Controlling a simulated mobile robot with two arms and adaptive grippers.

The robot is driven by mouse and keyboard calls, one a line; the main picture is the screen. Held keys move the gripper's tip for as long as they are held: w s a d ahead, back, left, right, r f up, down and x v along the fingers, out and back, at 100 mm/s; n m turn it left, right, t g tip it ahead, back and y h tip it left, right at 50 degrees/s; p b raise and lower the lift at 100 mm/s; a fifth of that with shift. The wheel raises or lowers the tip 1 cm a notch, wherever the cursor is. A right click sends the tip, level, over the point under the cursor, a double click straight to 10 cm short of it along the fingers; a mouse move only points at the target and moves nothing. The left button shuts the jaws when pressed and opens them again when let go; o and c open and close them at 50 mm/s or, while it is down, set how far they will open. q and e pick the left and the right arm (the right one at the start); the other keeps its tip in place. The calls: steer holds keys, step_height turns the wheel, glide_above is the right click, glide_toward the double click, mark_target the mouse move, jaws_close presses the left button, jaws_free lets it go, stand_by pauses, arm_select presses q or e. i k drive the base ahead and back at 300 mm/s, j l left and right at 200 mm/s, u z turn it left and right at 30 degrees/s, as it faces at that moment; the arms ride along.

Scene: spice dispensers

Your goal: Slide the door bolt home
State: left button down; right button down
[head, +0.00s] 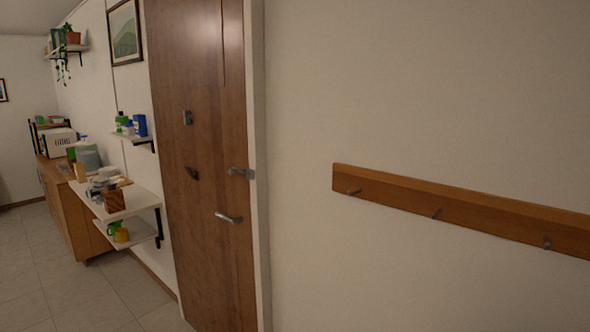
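A brown wooden door (185,60) stands left of the middle in the head view and looks closed in its pale frame (258,120). A small grey metal fitting that looks like the bolt (240,172) sits at the door's right edge, beside the frame. It is too small to tell how far its bar reaches. A lever handle (229,217) is below it. A dark fitting (192,173) and a small square plate (187,117) are further left on the door. Neither of my grippers is in view.
A wooden rail with pegs (400,193) is on the wall right of the door. Wall shelves (140,200) with jars and cups jut out left of the door. A wooden cabinet (85,228) stands beyond. Tiled floor (60,290) at lower left is clear.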

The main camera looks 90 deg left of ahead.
mark_target(231, 171)
steer(key=u, duration=3.15)
steer(key=i+j, duration=0.6)
